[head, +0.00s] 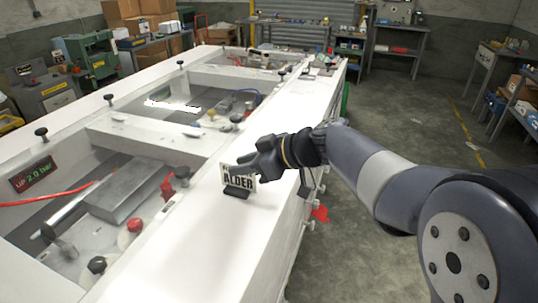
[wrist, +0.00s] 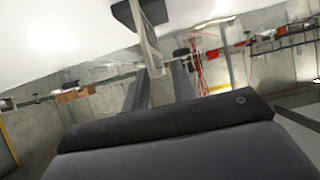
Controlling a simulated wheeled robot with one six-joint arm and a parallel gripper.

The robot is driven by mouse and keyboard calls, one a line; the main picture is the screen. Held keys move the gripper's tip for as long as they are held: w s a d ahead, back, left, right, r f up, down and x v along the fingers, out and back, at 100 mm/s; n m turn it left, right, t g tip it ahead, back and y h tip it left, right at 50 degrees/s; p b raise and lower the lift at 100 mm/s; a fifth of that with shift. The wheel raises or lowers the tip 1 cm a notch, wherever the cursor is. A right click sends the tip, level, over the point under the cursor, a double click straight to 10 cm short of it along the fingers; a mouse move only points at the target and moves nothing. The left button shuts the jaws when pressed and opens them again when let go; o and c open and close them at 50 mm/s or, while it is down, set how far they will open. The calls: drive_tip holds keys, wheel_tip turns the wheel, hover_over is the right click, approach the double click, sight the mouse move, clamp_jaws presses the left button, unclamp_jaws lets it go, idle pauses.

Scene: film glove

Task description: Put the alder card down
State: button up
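The alder card (head: 238,181) is a small pale sign reading "ALDER" in a black foot. It stands upright on the white bench top (head: 222,238), near its right edge, in the head view. In the wrist view the card (wrist: 149,42) shows nearly edge-on, its dark foot (wrist: 124,14) against the white surface.
The white bench has open bays holding a grey block (head: 130,187), a red knob (head: 135,224) and hoses. A small red clip-like part (head: 167,188) lies left of the card. The bench top in front of the card is clear. Shelves and tables line the walls.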

drive_tip(key=b+v, duration=0.3)
drive_tip(key=v, duration=0.9)
drive_tip(key=shift+b, duration=0.3)
drive_tip(key=shift+d, duration=0.1)
